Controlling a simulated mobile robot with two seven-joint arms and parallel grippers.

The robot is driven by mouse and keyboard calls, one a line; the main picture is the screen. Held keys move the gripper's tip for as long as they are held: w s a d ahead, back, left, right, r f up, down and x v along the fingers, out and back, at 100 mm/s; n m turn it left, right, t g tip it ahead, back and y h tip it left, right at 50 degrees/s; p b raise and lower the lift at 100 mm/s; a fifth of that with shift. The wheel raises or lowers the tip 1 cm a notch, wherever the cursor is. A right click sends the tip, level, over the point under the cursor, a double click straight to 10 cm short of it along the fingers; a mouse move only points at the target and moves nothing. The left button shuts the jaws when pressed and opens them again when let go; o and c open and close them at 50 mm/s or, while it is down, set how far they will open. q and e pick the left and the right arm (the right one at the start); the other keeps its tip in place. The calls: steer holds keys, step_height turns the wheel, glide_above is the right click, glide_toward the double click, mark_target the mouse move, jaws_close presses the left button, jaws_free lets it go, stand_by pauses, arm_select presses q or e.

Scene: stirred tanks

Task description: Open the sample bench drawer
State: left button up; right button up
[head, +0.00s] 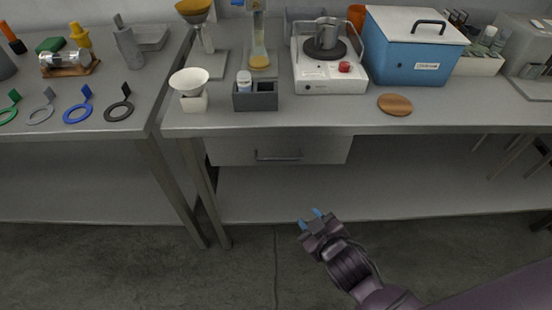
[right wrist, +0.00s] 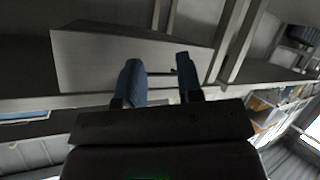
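The drawer (head: 325,150) is a grey box under the bench (head: 350,120) top, with a dark bar handle (head: 278,155) on its front. It looks shut. My right gripper (head: 310,221) is in front of and below the drawer, apart from it, with its two blue fingertips spread and nothing between them. In the right wrist view the open fingers (right wrist: 160,78) point toward the drawer (right wrist: 110,58), and part of the handle shows between them. My left gripper is out of view.
On the bench top stand a white hot plate (head: 325,85), a blue box (head: 413,50), a cork disc (head: 395,104), a grey holder (head: 256,97) and a white bowl (head: 189,80). Bench legs (head: 203,190) stand left of the drawer. The floor in front is clear.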

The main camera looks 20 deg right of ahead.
steer(key=w+a+f+n+t+h+b, duration=0.2)
steer(key=w+a+n+b, duration=0.1)
steer(key=w+a+n, duration=0.3)
steer(key=n+t+h, duration=0.4)
steer(key=t, duration=0.1)
glide_toward(279, 159)
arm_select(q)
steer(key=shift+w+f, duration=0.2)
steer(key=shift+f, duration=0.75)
arm_select(e)
steer(key=shift+f+x, duration=0.15)
steer(key=shift+x, duration=2.35)
steer(key=shift+f+x, duration=0.1)
steer(key=shift+x, duration=2.45)
steer(key=shift+m, duration=0.3)
steer(key=shift+c, duration=0.3)
